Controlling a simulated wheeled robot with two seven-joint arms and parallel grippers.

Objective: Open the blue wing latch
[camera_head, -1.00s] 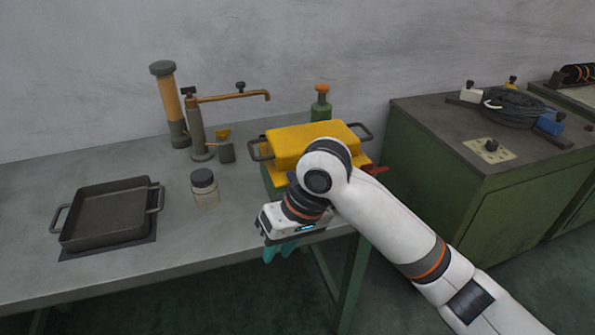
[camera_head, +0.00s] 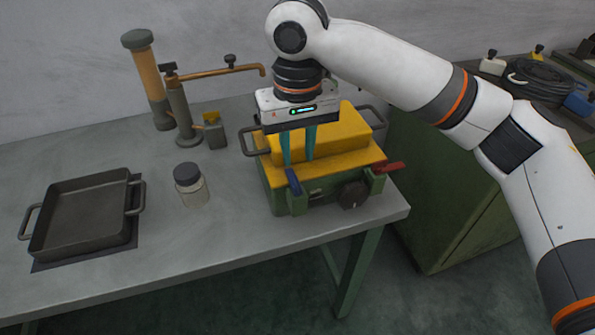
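The blue wing latch (camera_head: 293,182) is at the front left corner of a green box (camera_head: 318,207) with a yellow lid (camera_head: 335,146). It stands tilted against the box's upper front edge. My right gripper (camera_head: 298,161) points down just above and behind the latch, in front of the yellow lid. Its two teal fingers are apart with a gap between them and nothing visible in it. The left fingertip looks close to the latch's top; I cannot tell whether they touch. My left gripper is not in view.
A red latch (camera_head: 389,167) and a dark knob (camera_head: 353,195) are on the box's front. A lidded jar (camera_head: 190,186) and a dark tray (camera_head: 83,216) stand to the left. A pump with a copper spout (camera_head: 215,72) is behind. The table (camera_head: 205,237) is clear in front.

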